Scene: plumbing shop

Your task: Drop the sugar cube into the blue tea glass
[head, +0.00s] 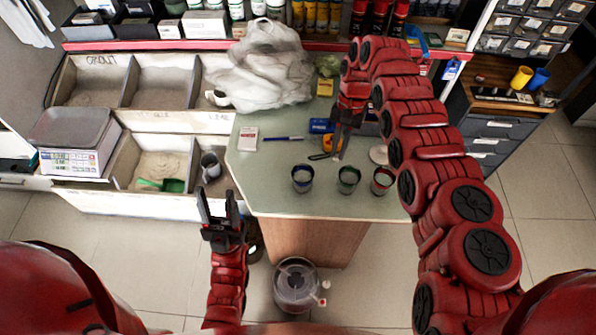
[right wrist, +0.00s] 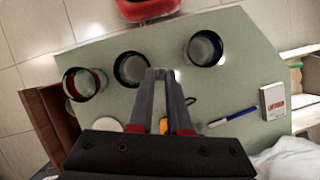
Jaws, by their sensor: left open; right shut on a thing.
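The blue tea glass (head: 302,178) stands upright near the front edge of the green counter, leftmost of three glasses. In the right wrist view the blue glass (right wrist: 206,48) is on the right. My right gripper (head: 338,156) reaches over the counter behind the glasses. In the right wrist view its fingertips (right wrist: 159,74) are shut on a small pale thing, apparently the sugar cube (right wrist: 157,73), mostly hidden by the fingers. They appear between the blue and green glasses, above the counter. My left gripper (head: 221,208) is open and empty, left of the counter.
The green glass (head: 348,179) and the red glass (head: 382,181) stand right of the blue one. A pen (head: 283,138), a small white-and-red box (head: 247,138) and a white bag (head: 262,70) lie farther back. The counter (head: 265,190) is clear left of the blue glass.

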